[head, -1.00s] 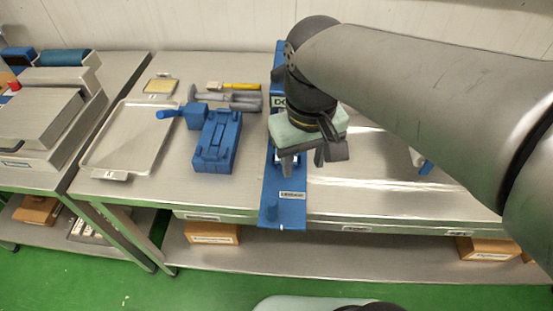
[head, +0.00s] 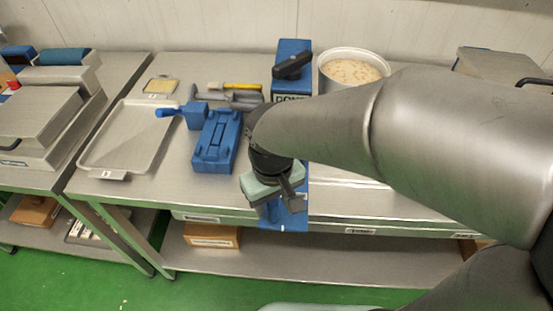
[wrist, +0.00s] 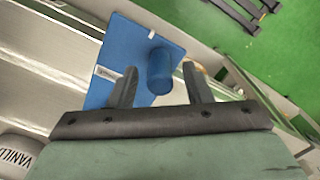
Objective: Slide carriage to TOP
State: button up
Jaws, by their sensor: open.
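A long blue plate (head: 297,222) runs front to back on the steel table, mostly hidden by my arm in the head view. At its back stands a blue block (head: 291,55) with a black handle on top and a "DONE" label below. In the wrist view the plate (wrist: 125,50) carries an upright blue peg (wrist: 159,72) and a small white label. My gripper (head: 283,208) is open over the plate's front end. In the wrist view its fingers are on either side of the peg; contact cannot be told. I cannot tell which part is the carriage.
A pot of nougat-like mix (head: 352,72) stands behind my arm. Left of the plate are a blue fixture (head: 216,142), a metal tray (head: 125,140) and a yellow-handled tool (head: 242,86). The table's front edge is close below my gripper.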

jog(key=shift+f, duration=1.25)
grip_shut()
